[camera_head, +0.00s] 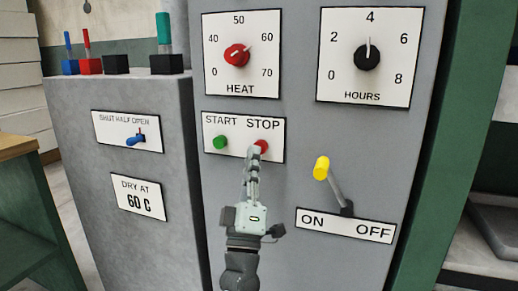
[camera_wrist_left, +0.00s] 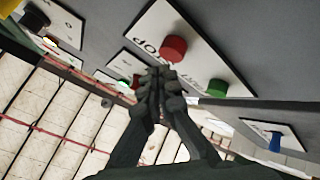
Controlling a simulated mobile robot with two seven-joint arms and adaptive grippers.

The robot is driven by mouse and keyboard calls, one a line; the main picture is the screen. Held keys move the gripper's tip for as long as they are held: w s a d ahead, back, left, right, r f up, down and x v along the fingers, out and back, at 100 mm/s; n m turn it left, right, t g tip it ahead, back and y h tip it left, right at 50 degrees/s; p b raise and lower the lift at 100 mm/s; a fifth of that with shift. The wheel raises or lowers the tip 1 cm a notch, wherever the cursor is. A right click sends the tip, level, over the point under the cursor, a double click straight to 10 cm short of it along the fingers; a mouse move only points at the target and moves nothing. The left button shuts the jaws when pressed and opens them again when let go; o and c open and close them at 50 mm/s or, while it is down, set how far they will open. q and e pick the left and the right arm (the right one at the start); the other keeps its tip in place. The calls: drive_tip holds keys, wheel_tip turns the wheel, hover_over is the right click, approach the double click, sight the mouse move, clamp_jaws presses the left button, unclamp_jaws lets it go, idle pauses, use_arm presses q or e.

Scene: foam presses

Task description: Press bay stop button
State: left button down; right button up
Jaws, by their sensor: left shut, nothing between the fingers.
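The red stop button (camera_head: 263,145) sits under the word STOP on a white plate (camera_head: 216,150) on the grey cabinet front. The green start button (camera_head: 220,142) is to its left. My left gripper (camera_head: 254,153) is shut and empty, with its fingertips over the lower left edge of the red button in the head view. In the left wrist view, the fingertips (camera_wrist_left: 161,76) lie just below the red button (camera_wrist_left: 173,47), and the green button (camera_wrist_left: 217,88) is to their right. I cannot tell whether the fingertips touch the red button. My right gripper is not in view.
Above are a red heat knob (camera_head: 237,55) and a black hours knob (camera_head: 368,57). A yellow-tipped lever (camera_head: 322,168) rises right of my gripper, over an ON/OFF plate (camera_head: 346,226). A blue switch (camera_head: 136,140) is on the left unit.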

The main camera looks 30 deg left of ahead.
use_arm(q)
drive_tip(key=shift+w, duration=0.2)
drive_tip(key=shift+w+a, duration=0.15)
drive_tip(key=shift+w, duration=0.1)
drive_tip(key=shift+w+a, duration=0.1)
drive_tip(key=shift+w, duration=0.45)
idle(0.7)
drive_tip(key=shift+s, duration=0.15)
drive_tip(key=shift+s+d, duration=0.25)
drive_tip(key=shift+s, duration=0.55)
drive_tip(key=shift+s+p, duration=0.1)
drive_tip(key=shift+p, duration=0.2)
drive_tip(key=s, duration=0.2)
drive_tip(key=s+d, duration=0.1)
drive_tip(key=s, duration=0.1)
drive_tip(key=shift+s+d+p, duration=0.1)
drive_tip(key=shift+s+p, duration=0.25)
